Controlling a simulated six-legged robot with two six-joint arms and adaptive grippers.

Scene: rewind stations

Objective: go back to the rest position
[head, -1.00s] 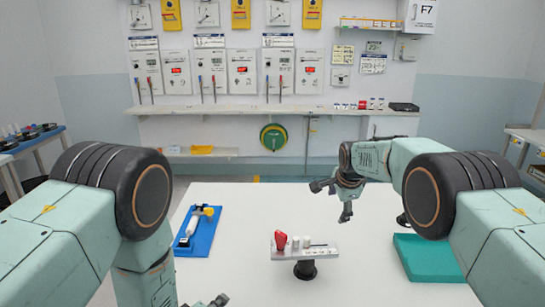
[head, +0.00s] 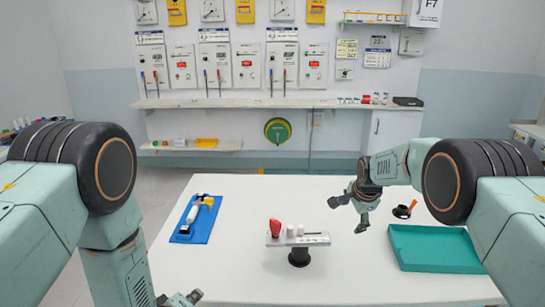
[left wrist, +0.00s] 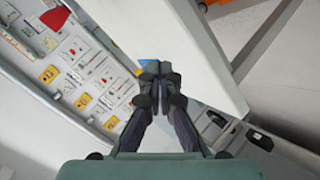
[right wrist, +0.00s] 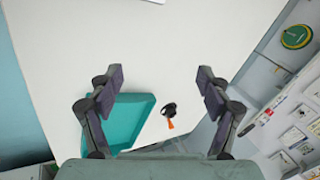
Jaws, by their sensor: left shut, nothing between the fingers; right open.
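My left gripper (left wrist: 161,88) is shut and empty in the left wrist view. In the head view only its tip (head: 183,299) shows at the bottom edge, in front of the white table (head: 215,273). My right gripper (head: 350,213) is open and empty above the table, right of a small stand (head: 299,256).
The stand carries a red piece (head: 275,228) and white pieces. A blue mat (head: 186,236) with a tool lies left, a teal tray (head: 433,248) right. A black round item with an orange handle (head: 403,210) lies behind the tray. A wall shelf (head: 276,102) is beyond.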

